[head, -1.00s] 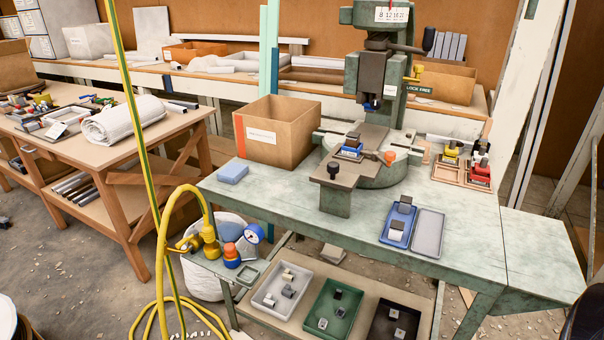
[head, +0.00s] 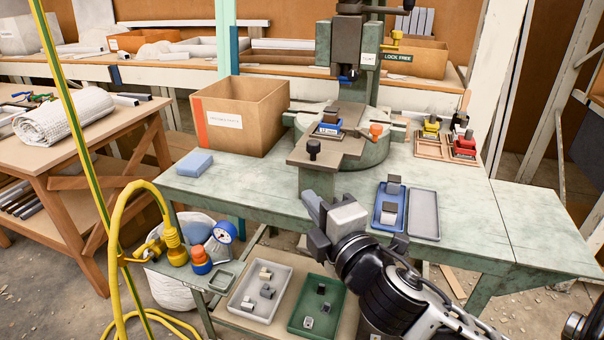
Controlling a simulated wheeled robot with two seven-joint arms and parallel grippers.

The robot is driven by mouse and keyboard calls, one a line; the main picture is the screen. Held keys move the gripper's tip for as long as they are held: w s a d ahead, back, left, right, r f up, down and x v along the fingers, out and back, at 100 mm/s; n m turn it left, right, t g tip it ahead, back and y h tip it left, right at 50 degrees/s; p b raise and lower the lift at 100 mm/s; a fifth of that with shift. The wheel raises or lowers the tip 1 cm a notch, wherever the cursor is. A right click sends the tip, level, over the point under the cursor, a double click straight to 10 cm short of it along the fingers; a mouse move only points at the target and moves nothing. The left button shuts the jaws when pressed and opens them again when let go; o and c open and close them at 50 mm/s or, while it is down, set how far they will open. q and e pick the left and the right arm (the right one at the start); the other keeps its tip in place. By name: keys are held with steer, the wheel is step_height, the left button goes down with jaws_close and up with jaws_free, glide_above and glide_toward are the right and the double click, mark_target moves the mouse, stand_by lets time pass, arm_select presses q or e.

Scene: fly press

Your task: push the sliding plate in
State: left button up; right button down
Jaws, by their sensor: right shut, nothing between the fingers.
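The sliding plate (head: 335,157) is a flat brown-grey plate at the front of the green fly press (head: 345,60). It sticks out toward me from under the press head, with a black knob (head: 313,148) at its near end. A blue fixture (head: 328,127) with a pale label sits on the plate, in front of the ram. My right gripper (head: 309,203) is shut and empty. In the head view it appears just below the plate's near end, in front of the press's support, apart from the knob. My left gripper is not in view.
A cardboard box (head: 255,118) stands left of the press, with a blue block (head: 194,163) nearby. Right of my gripper are a blue tray (head: 379,210) with metal parts and an empty grey tray (head: 424,215). An orange-knobbed handle (head: 376,130) is beside the plate.

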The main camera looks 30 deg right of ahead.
mark_target(313, 164)
steer(key=shift+w+d+p, duration=0.1)
steer(key=shift+w+d, duration=0.5)
steer(key=shift+w, duration=1.05)
steer(key=shift+w+d+p, duration=0.1)
steer(key=shift+w+d, duration=0.5)
steer(key=shift+w, duration=1)
steer(key=shift+w+d+p, duration=0.1)
steer(key=shift+w+d, duration=0.5)
steer(key=shift+w, duration=1.05)
steer(key=w+d, duration=0.3)
steer(key=shift+d+p, duration=0.2)
steer(key=shift+p, duration=0.15)
steer(key=shift+s+a, duration=0.1)
